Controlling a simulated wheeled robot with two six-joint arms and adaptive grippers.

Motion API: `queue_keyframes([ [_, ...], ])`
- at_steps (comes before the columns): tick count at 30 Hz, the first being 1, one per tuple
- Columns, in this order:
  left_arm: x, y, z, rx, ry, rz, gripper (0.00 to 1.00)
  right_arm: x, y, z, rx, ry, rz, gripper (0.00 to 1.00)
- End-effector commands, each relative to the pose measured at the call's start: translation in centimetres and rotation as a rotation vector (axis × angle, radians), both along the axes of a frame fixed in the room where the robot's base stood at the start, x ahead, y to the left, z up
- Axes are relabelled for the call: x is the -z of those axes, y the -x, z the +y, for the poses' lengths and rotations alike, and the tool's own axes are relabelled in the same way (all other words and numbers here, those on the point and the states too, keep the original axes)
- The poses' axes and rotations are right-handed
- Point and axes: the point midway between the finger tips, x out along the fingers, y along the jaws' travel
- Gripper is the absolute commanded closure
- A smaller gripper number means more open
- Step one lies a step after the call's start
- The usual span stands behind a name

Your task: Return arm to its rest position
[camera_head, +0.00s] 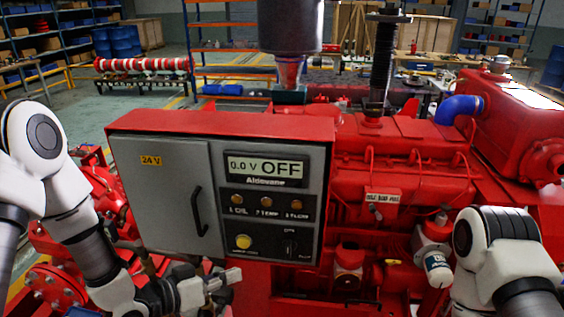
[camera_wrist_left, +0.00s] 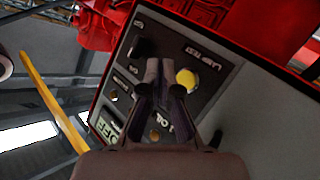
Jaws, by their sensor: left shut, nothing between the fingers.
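My left arm comes in from the left in the head view. Its gripper (camera_head: 228,278) is low in front of the control box (camera_head: 160,205), below the box's lower edge. The fingers look close together with nothing between them; they also show in the left wrist view (camera_wrist_left: 165,78), against the panel with its yellow button (camera_wrist_left: 186,79). The box has a grey door with a black handle, a display (camera_head: 264,168) reading 0.0 V OFF, a yellow button (camera_head: 243,241) and a dark rotary switch (camera_head: 289,247). My right arm (camera_head: 505,255) shows at the lower right; its gripper is out of view.
The red diesel engine (camera_head: 400,150) fills the space behind and right of the box. Red pipework and a flange (camera_head: 48,286) lie at the lower left, close to my left arm. A blue hose (camera_head: 460,108) and shelves (camera_head: 60,45) stand farther back.

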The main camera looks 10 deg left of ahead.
Motion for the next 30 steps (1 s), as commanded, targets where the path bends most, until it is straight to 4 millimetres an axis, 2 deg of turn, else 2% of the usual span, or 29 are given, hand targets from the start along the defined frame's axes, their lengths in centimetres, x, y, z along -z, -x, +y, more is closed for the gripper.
queue_keyframes([
  [2,3.0,0.9,-0.3,0.011,-0.007,0.045,1.00,1.0,0.0,0.0,0.000,0.000,0.000,0.60],
  [4,7.1,2.7,-1.0,0.030,-0.024,0.117,1.00,2.0,0.0,0.0,0.000,0.000,0.000,0.60],
  [5,9.2,3.7,-1.2,0.028,-0.035,0.161,1.00,2.5,0.0,0.0,0.000,0.000,0.000,0.60],
  [7,14.8,6.3,-1.1,-0.006,-0.092,0.292,1.00,3.5,0.0,0.0,0.000,0.000,0.000,0.60],
  [9,20.3,9.5,-0.1,-0.059,-0.192,0.438,1.00,4.4,0.0,0.0,0.000,0.000,0.000,0.60],
  [11,24.4,12.7,1.2,-0.106,-0.293,0.565,1.00,5.0,0.0,0.0,0.000,0.000,0.000,0.60],
  [12,26.7,15.0,2.3,-0.137,-0.366,0.649,1.00,5.4,0.0,0.0,0.000,0.000,0.000,0.60],
  [14,29.2,18.4,4.1,-0.183,-0.478,0.771,1.00,5.7,0.0,0.0,0.000,0.000,0.000,0.60],
  [16,30.4,21.6,6.4,-0.240,-0.597,0.892,1.00,5.7,0.0,0.0,0.000,0.000,0.000,0.60],
  [18,30.2,23.5,8.2,-0.292,-0.676,0.979,1.00,5.4,0.0,0.0,0.000,0.000,0.000,0.60],
  [20,30.3,24.5,9.0,-0.311,-0.713,1.027,1.00,5.4,0.0,0.0,0.000,0.000,0.000,0.60],
  [22,30.3,25.0,9.2,-0.295,-0.733,1.044,1.00,5.4,0.0,0.0,0.000,0.000,0.000,0.60],
  [30,30.3,24.8,9.1,-0.291,-0.732,1.037,1.00,5.5,0.0,0.0,0.000,0.000,0.000,0.60],
])
